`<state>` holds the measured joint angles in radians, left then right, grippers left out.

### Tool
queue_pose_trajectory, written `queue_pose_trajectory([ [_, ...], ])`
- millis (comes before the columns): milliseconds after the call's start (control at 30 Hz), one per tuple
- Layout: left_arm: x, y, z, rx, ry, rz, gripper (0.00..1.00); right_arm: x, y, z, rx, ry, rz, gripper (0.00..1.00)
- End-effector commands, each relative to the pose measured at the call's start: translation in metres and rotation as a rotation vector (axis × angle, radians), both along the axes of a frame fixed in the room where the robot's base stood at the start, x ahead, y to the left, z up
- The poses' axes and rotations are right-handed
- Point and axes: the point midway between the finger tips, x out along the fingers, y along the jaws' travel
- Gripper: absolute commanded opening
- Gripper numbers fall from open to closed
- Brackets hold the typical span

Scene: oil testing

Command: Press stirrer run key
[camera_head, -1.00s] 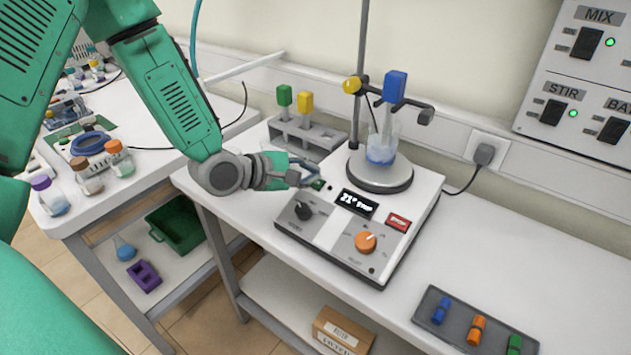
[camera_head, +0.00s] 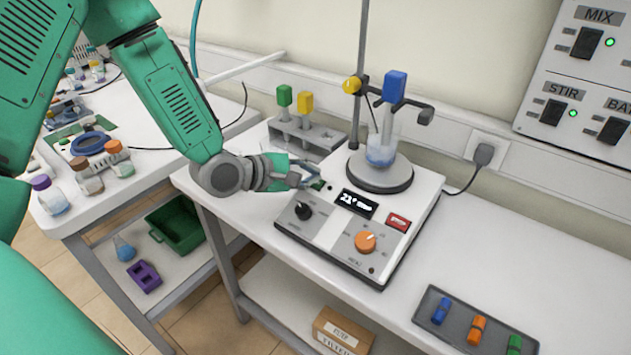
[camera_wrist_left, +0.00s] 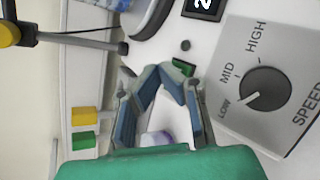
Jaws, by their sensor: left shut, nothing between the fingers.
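The stirrer (camera_head: 328,229) stands on the bench. It has a lit display (camera_head: 356,203), a black speed knob (camera_head: 303,211), an orange knob (camera_head: 366,241) and a red key (camera_head: 398,222). A small green key (camera_head: 319,185) sits at its left back corner; it also shows in the left wrist view (camera_wrist_left: 183,67). My left gripper (camera_head: 314,180) is shut and empty. Its fingertips (camera_wrist_left: 168,74) are right beside the green key, partly covering it; whether they touch it I cannot tell. My right gripper is not in view.
A beaker of blue liquid (camera_head: 381,148) stands on the stirrer plate, with a clamp stand (camera_head: 359,90) behind. A rack with green and yellow tubes (camera_head: 303,133) stands behind the gripper. A tray (camera_head: 462,336) lies at the front right. The bench between it and the stirrer is clear.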

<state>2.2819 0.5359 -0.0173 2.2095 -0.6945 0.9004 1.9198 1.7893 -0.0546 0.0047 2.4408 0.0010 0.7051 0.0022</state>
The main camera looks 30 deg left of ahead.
Motion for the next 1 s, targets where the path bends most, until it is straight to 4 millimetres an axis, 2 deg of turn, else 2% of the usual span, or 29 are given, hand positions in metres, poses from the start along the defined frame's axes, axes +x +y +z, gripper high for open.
queue_pose_trajectory([
  [1000,0.0028,-0.0009,-0.0094,0.000,0.001,-0.001,0.00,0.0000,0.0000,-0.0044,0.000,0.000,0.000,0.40],
])
